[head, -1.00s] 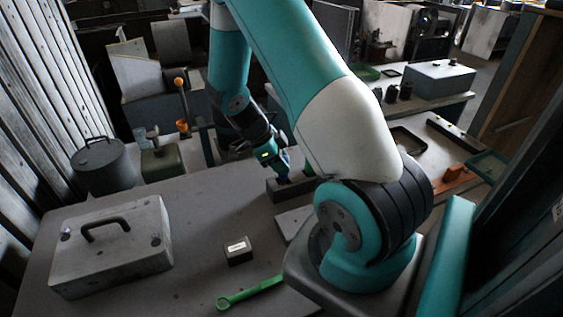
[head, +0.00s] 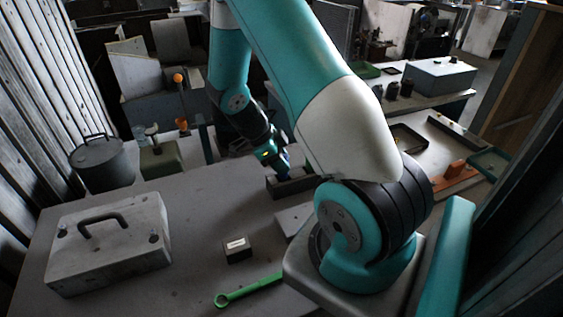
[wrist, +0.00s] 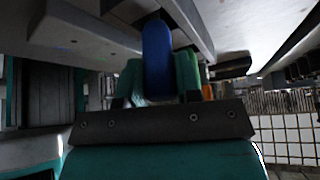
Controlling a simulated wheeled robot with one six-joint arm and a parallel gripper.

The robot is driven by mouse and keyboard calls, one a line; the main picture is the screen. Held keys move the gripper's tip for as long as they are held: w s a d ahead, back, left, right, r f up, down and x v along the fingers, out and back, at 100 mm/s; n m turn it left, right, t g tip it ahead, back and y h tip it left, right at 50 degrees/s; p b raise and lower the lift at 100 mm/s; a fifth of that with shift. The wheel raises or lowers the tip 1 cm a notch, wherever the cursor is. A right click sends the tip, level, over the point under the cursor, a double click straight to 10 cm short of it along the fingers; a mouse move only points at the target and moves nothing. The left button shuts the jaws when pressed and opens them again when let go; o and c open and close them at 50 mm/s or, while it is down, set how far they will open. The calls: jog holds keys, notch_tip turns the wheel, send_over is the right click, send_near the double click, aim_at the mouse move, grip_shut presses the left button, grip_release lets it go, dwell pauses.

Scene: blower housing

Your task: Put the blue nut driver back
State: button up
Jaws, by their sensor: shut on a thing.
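The blue nut driver (head: 285,163) is at my gripper (head: 276,160), just above the dark long block (head: 292,187) at the table's far edge. In the wrist view its blue handle (wrist: 158,60) stands between the jaws of my gripper (wrist: 158,88), which are shut on it. Its lower end is hidden, so I cannot tell whether it is in the block or above it. Green surfaces flank the handle in the wrist view, and an orange piece (wrist: 207,91) shows behind on the right. My arm covers the block's right end in the head view.
A grey case with a black handle (head: 110,250), a small dark box with a white label (head: 237,250) and a green wrench (head: 248,290) lie on the table. A grey plate (head: 293,220) lies near my arm's base. The table's middle left is clear.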

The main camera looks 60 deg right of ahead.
jog(key=o, duration=1.6)
jog(key=shift+r+p, duration=2.75)
jog(key=shift+r, duration=1.3)
jog(key=shift+a, duration=0.1)
